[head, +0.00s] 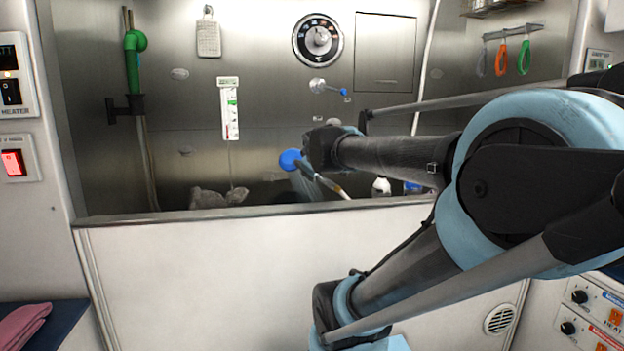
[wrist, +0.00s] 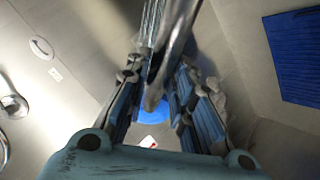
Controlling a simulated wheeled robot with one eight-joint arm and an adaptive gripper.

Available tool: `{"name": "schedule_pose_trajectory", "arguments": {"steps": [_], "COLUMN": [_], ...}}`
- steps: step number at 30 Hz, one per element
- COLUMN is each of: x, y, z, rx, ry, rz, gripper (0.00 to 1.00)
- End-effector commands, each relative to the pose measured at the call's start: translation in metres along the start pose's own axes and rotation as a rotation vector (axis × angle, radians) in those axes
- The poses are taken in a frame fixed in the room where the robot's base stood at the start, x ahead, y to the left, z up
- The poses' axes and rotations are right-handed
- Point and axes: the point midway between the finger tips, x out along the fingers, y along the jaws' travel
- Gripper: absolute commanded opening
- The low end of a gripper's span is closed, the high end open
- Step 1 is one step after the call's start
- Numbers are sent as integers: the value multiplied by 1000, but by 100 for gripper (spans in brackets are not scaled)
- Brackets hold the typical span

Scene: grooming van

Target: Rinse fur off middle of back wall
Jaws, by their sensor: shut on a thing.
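The steel back wall (head: 270,95) of the tub stands upright behind the tub rim. My gripper (head: 318,150) is over the tub in front of its lower middle. It is shut on the sprayer, whose round blue head (head: 290,159) points left and downward. A faint pale streak below the head looks like water spray. In the wrist view, my gripper's fingers (wrist: 158,90) close around the grey metal handle (wrist: 176,35), with the blue head (wrist: 153,110) behind. A grey lumpy clump (head: 218,198) shows low at the wall; I cannot tell whether it is fur.
The tub's front panel and rim (head: 300,211) lie below my arm. A dial (head: 318,40), a blue-tipped tap (head: 324,87) and a white-green strip (head: 229,112) are on the wall. A green-topped pipe (head: 133,60) stands left. A white bottle (head: 381,187) sits right of the sprayer.

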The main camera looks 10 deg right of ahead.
Motion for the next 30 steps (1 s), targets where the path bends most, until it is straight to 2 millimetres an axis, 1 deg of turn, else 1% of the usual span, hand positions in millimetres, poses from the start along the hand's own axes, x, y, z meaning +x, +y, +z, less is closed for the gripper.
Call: {"name": "schedule_pose_trajectory", "arguments": {"steps": [15, 30], "x": [-24, -26], "y": [30, 32], "z": [-28, -30], "rx": [0, 0], "ry": [0, 0], "rz": [0, 0], "gripper": [0, 0]}}
